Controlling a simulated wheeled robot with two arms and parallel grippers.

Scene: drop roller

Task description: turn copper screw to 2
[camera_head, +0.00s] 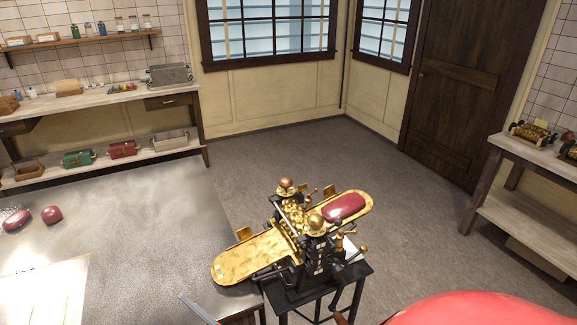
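The drop roller machine (318,245) stands at the lower middle on a small black stand, with brass plates running out to its left and right. A copper-coloured screw knob (286,183) sits on top of its far left side. A brass domed knob (316,221) stands on the nearer side. Any number marks on the screw are too small to read. A dark red oval lump (344,206) lies on the right brass plate (362,194). Neither of my grippers can be made out.
A grey worktable (150,215) fills the left, bearing red lumps (52,215) and a pale sheet (45,290). A thin grey bar (197,308) and a large red rounded shape (480,310) enter at the bottom; I cannot tell what they are. Floor behind the machine is clear.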

